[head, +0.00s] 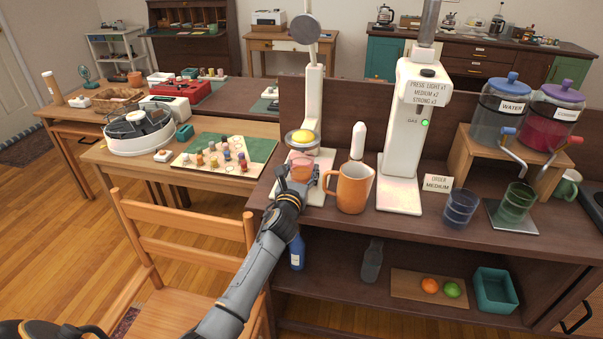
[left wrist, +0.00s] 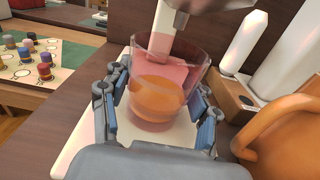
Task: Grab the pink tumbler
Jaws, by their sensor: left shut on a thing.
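The pink tumbler (head: 301,168) stands on the white base of the juice press, under the press's cup with a yellow fruit (head: 300,137) on it. In the left wrist view the tumbler (left wrist: 165,80) is clear pink glass and upright, with orange liquid in it. My left gripper (head: 291,186) reaches it from the front. In the left wrist view the left gripper's fingers (left wrist: 160,108) are on both sides of the tumbler, shut on it. The tumbler's lower part is partly hidden by the gripper in the head view. My right gripper is not in view.
An orange pitcher (head: 352,188) stands close to the right of the tumbler. A white dispenser (head: 405,140) with a green light is further right. Blue (head: 461,208) and green (head: 514,203) tumblers stand near the water dispenser (head: 497,112). A wooden chair (head: 180,235) is at the front left.

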